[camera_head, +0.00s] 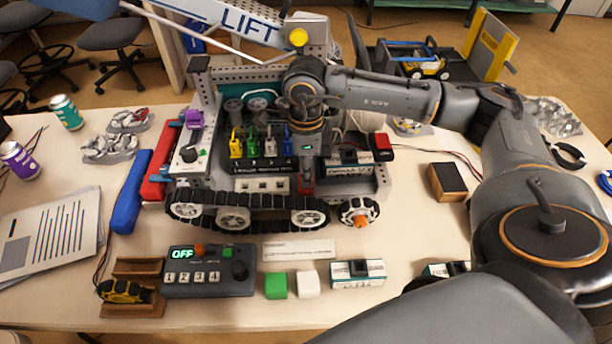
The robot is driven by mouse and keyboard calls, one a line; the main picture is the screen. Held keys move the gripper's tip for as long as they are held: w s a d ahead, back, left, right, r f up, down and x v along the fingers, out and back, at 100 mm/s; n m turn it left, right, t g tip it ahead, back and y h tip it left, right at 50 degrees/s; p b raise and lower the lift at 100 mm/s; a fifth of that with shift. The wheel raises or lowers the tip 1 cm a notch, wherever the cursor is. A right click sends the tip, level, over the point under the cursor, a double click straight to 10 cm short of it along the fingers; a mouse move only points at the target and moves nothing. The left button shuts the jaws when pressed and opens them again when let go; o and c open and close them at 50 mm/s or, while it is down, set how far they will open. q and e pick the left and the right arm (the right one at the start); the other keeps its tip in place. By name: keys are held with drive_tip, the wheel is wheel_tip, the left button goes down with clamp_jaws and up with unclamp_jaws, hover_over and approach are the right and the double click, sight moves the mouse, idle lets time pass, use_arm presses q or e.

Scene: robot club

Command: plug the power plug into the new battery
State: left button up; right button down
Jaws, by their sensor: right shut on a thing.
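My right gripper (307,165) reaches down from above over the tracked robot (268,212). It is shut on what seems to be the power plug, a small red piece (307,185) at its fingertips; the fingers hide most of it. A white, dark-topped battery-like box (349,160) sits in the robot's right bay, just right of the gripper. A similar box (357,273) lies on the table in front, and another (445,269) is partly hidden by my arm. I cannot read which is new, nor tell whether the plug touches a socket. My left gripper is out of view.
A control box reading OFF (210,271) stands front left, beside a wooden cradle (135,268). Green (276,285) and white (307,284) blocks lie in front. A red block (382,146) is on the robot's right. A dark box (447,182) lies farther right. The robot's LIFT arm rises behind.

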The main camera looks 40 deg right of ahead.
drive_tip(key=shift+r+p, duration=0.75)
drive_tip(key=shift+r, duration=0.9)
